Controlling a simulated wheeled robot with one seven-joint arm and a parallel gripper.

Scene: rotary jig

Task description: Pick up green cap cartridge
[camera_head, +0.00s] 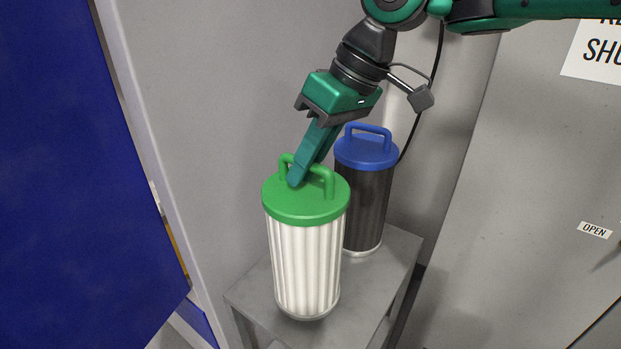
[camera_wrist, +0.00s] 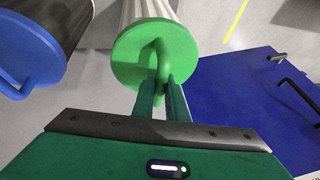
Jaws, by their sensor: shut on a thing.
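The green cap cartridge (camera_head: 305,262) has a white pleated body and a green cap with a loop handle. It is upright over the front part of a small grey table (camera_head: 262,284); I cannot tell whether its base touches the tabletop. My gripper (camera_head: 297,177) comes down from above and is shut on the cap's handle. In the wrist view, the fingers (camera_wrist: 163,97) lie on both sides of the handle, with the green cap (camera_wrist: 134,58) just beyond them. The fingers hide part of the handle.
A blue-capped cartridge (camera_head: 367,200) with a dark body stands close behind and right of the green one. A grey wall is behind the table. A large blue panel (camera_head: 75,170) is at left. A grey surface with an "OPEN" label (camera_head: 594,230) is at right.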

